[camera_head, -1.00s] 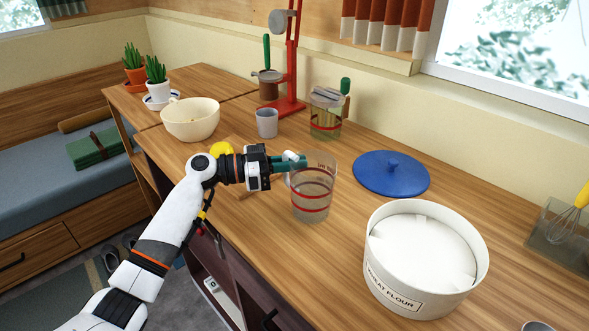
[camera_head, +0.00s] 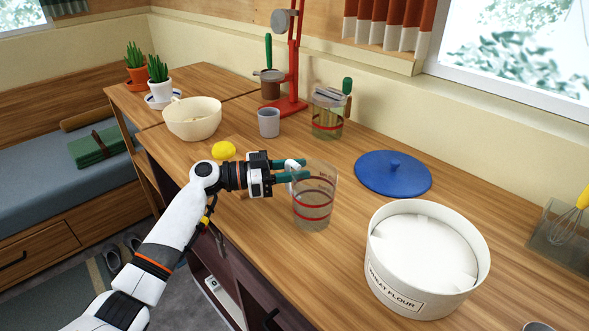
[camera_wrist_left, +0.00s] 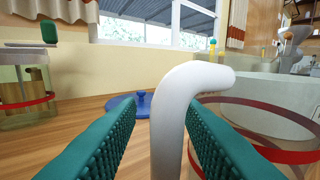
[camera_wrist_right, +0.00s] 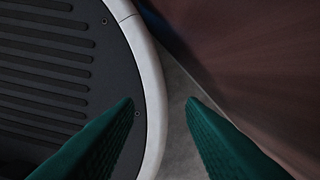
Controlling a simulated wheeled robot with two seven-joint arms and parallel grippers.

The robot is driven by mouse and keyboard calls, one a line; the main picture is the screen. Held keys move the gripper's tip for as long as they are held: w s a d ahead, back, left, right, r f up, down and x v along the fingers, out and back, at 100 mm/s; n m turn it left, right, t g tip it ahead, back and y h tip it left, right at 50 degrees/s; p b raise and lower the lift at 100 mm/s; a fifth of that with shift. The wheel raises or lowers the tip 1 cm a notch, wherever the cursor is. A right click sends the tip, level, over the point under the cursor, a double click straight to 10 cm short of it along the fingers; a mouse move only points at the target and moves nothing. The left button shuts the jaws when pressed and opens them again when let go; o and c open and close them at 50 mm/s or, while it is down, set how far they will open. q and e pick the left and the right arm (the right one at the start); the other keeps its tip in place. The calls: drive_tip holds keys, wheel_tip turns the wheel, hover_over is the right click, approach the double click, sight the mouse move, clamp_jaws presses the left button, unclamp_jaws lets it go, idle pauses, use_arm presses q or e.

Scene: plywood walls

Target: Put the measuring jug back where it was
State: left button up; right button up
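The measuring jug (camera_head: 314,205) is clear with red bands and a white handle. It stands upright on the wooden counter, left of the flour tub. My left gripper (camera_head: 292,170) is at its handle. In the left wrist view, the handle (camera_wrist_left: 172,125) stands between the two green fingers (camera_wrist_left: 160,105), with a visible gap on its left side, so the fingers are open around it. The jug's wall (camera_wrist_left: 265,125) shows to the right. My right gripper (camera_wrist_right: 160,102) is open and empty, low beside my base and a dark panel; it is not in the head view.
A flour tub (camera_head: 378,285) and blue lid (camera_head: 393,174) are right of the jug. Behind are a lidded jar (camera_head: 327,120), grey cup (camera_head: 268,123) and red stand (camera_head: 293,60). A yellow lemon (camera_head: 223,150) and cream bowl (camera_head: 192,121) are to the left.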

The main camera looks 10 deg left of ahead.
use_arm(q)
drive_tip(key=b+v, duration=0.3)
drive_tip(key=v, duration=0.7)
drive_tip(key=shift+a, duration=0.25)
drive_tip(key=shift+s+a, duration=0.35)
drive_tip(key=shift+a, duration=0.35)
